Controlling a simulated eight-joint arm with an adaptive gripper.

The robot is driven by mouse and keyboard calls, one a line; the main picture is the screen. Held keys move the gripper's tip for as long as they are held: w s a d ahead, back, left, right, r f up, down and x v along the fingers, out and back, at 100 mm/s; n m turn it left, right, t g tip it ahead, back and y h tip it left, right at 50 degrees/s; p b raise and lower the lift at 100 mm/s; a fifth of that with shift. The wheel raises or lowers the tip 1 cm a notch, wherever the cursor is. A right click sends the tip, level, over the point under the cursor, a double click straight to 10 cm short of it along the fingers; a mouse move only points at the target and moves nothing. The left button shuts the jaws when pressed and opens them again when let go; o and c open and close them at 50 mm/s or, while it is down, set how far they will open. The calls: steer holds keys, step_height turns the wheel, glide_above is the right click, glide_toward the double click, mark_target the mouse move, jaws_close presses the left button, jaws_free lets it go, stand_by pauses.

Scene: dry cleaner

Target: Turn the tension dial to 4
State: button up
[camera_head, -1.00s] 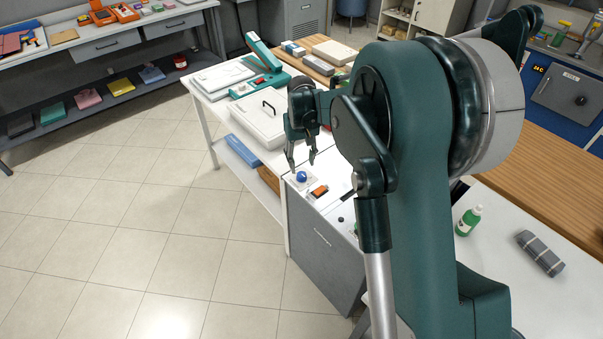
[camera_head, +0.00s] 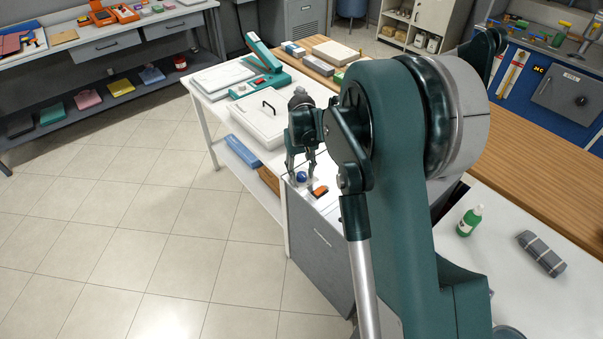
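A small blue knob (camera_head: 301,176) sits on a white plate on top of the grey cabinet (camera_head: 318,240); it may be the tension dial, but no numbers can be read on it. My gripper (camera_head: 301,178) points down over the knob, with one finger on its left and the other behind or to its right. The fingers look spread apart. I cannot tell whether they touch the knob. An orange switch (camera_head: 320,191) lies just to the right of the knob. My arm hides the right part of the cabinet top.
A white lidded box (camera_head: 262,125) with a black handle stands behind the gripper. A teal press (camera_head: 262,72) is further back. The tiled floor at left is clear.

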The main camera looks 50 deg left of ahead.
mark_target(302, 174)
steer(key=c, duration=0.7)
steer(key=shift+n, duration=0.5)
steer(key=o, duration=0.9)
steer(key=shift+c, duration=0.2)
steer(key=shift+r, duration=0.1)
step_height(302, 174, up, 12)
